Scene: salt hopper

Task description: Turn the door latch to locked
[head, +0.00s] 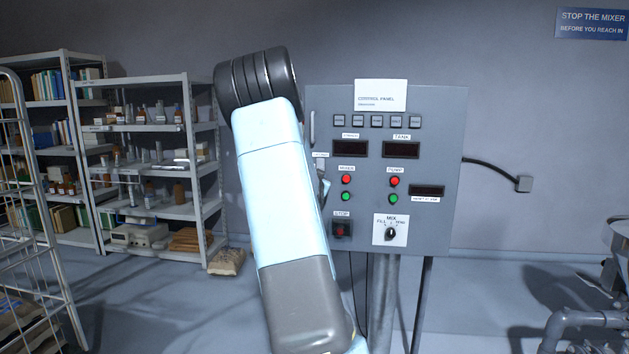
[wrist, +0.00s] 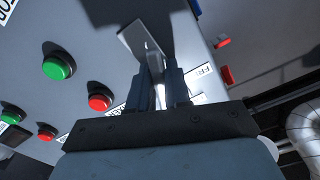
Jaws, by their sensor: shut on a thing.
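The door latch (wrist: 141,38) is a pale metal plate with a lever in the wrist view. Its lever runs down between the two dark fingers of my gripper (wrist: 161,84), which is shut on it. In the head view the latch (head: 320,164) shows at the left edge of the grey control panel (head: 447,120), below a small label. My arm hides most of my gripper there; only a bit of it shows beside the panel's left edge. I cannot tell whether the latch stands at locked.
Red and green buttons (wrist: 100,102) (wrist: 58,67) are close to my gripper in the wrist view. A red stop button (head: 341,230) and a mix knob (head: 390,233) sit lower on the panel. Shelves (head: 150,128) stand at left, pipes (head: 575,325) at lower right.

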